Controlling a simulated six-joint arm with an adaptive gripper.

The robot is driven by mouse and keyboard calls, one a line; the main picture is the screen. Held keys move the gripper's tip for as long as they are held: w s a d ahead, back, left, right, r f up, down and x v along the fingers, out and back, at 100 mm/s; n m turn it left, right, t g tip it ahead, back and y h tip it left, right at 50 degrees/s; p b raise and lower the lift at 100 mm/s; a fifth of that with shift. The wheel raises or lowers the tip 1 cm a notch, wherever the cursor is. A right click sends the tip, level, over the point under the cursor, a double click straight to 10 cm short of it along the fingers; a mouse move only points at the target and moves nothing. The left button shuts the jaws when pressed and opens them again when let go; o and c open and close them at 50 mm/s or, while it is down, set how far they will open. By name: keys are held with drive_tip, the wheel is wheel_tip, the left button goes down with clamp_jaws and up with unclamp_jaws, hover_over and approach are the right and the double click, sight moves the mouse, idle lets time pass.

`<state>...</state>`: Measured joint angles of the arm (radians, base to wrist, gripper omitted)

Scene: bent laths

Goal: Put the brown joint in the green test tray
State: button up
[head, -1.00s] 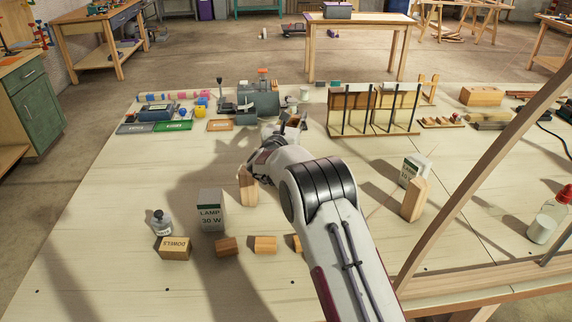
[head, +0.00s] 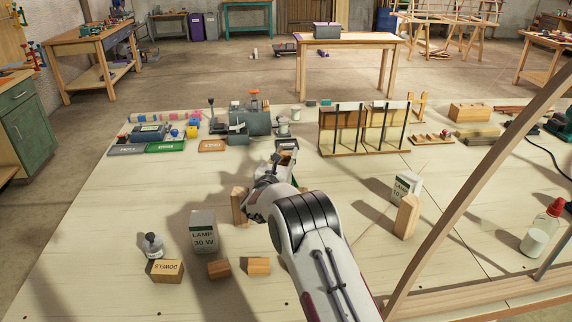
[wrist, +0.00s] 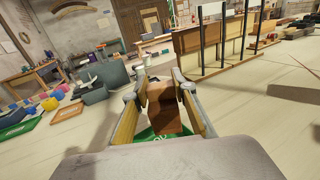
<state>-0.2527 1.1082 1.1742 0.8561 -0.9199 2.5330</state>
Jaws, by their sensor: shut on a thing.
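The brown joint (wrist: 168,112) is a small brown wooden block gripped between my gripper's two fingers in the wrist view. My gripper (head: 287,150) is shut on it and held out above the table in the head view, where arm and fingers hide much of the block. The green test tray (head: 166,147) is a low, flat tray with a white label, at the back left of the table. It lies well to the left of my gripper. It also shows at the left edge of the wrist view (wrist: 17,128).
A grey tray (head: 127,151) and an orange tray (head: 211,146) flank the green one. A grey machine (head: 250,120) stands behind. A wooden rack (head: 365,130) is right of my gripper.

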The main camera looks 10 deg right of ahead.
drive_tip(key=shift+f, duration=0.1)
drive_tip(key=shift+f, duration=1.8)
drive_tip(key=o, duration=1.2)
drive_tip(key=shift+s, duration=0.1)
drive_tip(key=shift+v, duration=2.3)
drive_tip(key=shift+a+r, duration=0.1)
drive_tip(key=shift+r, duration=3.4)
